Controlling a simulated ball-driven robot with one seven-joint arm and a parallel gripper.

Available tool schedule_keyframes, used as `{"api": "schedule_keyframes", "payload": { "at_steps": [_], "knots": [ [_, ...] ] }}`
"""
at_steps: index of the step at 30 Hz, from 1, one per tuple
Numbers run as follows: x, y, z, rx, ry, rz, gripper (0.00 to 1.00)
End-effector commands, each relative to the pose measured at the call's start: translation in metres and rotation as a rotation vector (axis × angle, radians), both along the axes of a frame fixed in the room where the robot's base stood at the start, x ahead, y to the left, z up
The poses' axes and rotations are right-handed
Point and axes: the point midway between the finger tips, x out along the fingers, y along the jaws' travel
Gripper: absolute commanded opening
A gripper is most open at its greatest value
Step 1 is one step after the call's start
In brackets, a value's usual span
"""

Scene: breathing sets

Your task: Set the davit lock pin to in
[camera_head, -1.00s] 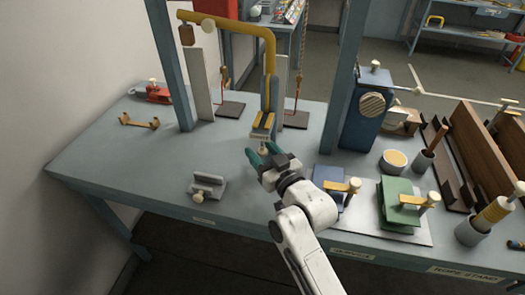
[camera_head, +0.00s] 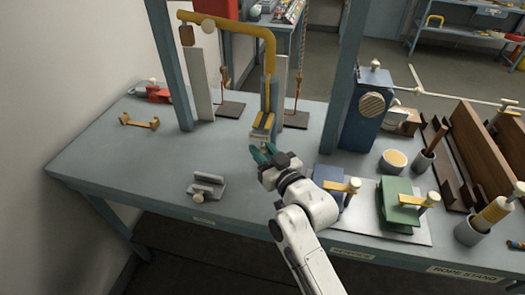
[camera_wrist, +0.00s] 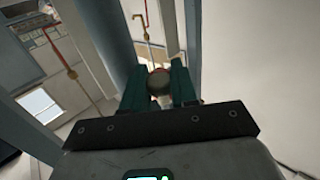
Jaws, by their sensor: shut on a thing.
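The davit stands near the middle of the bench, with a yellow arm (camera_head: 235,27) bent over at the top and a blue-grey post (camera_head: 266,95). The lock pin's small pale knob sticks out low on the davit's near side, mostly hidden by my fingers in the head view. My gripper (camera_head: 261,152) is at the foot of the davit, its green fingers around the knob. In the wrist view the round knob (camera_wrist: 159,82) sits between the two fingertips (camera_wrist: 158,88), and my gripper is shut on it. How deep the pin sits is hidden.
A small grey clamp block (camera_head: 207,186) lies on the bench at front left. Blue and green blocks (camera_head: 400,203) with yellow levers stand to the right of my arm. A blue box (camera_head: 364,120) stands behind them.

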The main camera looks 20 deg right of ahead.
Motion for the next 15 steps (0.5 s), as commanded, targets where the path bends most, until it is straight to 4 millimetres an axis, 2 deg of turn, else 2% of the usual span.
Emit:
{"api": "schedule_keyframes", "payload": {
  "at_steps": [1, 3, 10, 11, 15],
  "knots": [
    [0.0002, 0.0002, 0.0112, -0.001, -0.002, 0.001, 0.0],
    [0.0001, 0.0002, 0.0176, 0.001, -0.001, 0.001, 0.0],
    [0.0, 0.0001, 0.016, 0.0, -0.001, 0.0, 0.0],
    [0.0, 0.0001, 0.016, 0.0, -0.001, 0.0, 0.29],
    [0.0, 0.0001, 0.0158, 0.0, -0.001, 0.0, 0.42]
  ]
}}
